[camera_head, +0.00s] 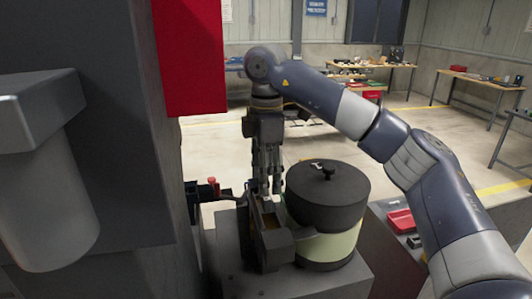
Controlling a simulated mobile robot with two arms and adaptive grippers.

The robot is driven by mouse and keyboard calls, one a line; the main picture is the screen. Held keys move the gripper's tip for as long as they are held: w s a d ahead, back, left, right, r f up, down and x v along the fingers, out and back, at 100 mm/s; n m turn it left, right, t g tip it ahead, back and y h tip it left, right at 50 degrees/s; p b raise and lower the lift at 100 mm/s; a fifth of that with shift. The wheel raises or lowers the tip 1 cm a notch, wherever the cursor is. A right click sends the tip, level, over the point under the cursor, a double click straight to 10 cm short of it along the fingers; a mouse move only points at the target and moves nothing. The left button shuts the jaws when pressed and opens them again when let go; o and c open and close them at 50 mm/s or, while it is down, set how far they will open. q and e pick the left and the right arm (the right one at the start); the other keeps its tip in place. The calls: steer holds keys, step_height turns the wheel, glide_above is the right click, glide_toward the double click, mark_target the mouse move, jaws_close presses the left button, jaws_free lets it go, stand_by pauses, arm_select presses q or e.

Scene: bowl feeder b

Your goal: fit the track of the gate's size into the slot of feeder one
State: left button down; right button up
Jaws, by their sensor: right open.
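The feeder (328,200) has a dark round bowl with a knob on top and a pale green band below. It stands on a grey pedestal. A dark narrow channel-like part (270,240), which may be the track at the slot, sits against the feeder's left side. My right gripper (266,186) points down, open, its fingertips just above or at the top of this part. I cannot tell whether they touch it or whether anything is between them. The gate and the slot itself cannot be made out. My left gripper is not in view.
A small red knob (211,181) on a dark fixture stands left of the gripper. A red tray (401,220) lies on a surface right of the feeder. A red panel (188,55) hangs at upper left. Workbenches (345,72) stand far back, with open floor before them.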

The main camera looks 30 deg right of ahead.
step_height(320, 180, up, 6)
steer(key=shift+r, duration=0.2)
steer(key=shift+f, duration=0.1)
stand_by(0.7)
